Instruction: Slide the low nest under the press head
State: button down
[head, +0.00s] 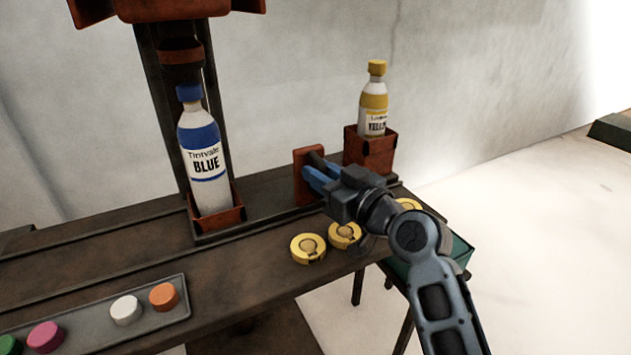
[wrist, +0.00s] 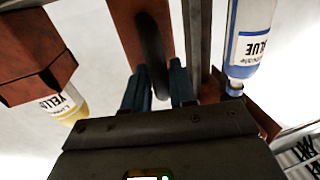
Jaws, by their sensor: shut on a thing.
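A blue-labelled bottle (head: 205,160) stands upright in a low red-brown nest (head: 235,216) on the dark rail. Its cap is just below the dark collar of the press head (head: 180,54), apparently lined up with it. A red upright plate (head: 302,188) with a dark handle (wrist: 150,55) stands to the right of this nest. My gripper (head: 312,173) is shut on the handle, one blue finger on each side. In the wrist view, my gripper (wrist: 157,85) covers the lower part of the handle. Whether the plate joins the nest is hard to see.
A yellow-labelled bottle (head: 373,105) stands in a red-brown box (head: 370,152) behind my gripper. Several yellow discs (head: 308,248) lie on the bench's front edge. A grey tray (head: 75,325) with coloured caps is at front left. The rail left of the nest is clear.

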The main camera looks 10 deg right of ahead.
jog(key=shift+w+d+r, duration=0.1)
jog(key=shift+d+r, duration=0.05)
jog(key=shift+d, duration=0.05)
jog(key=c, duration=1.1)
grip_release()
jog(key=shift+s+d, duration=0.1)
jog(key=shift+s, duration=0.1)
jog(key=v, duration=0.7)
jog(key=shift+s+b, duration=0.15)
jog(key=shift+b, duration=0.15)
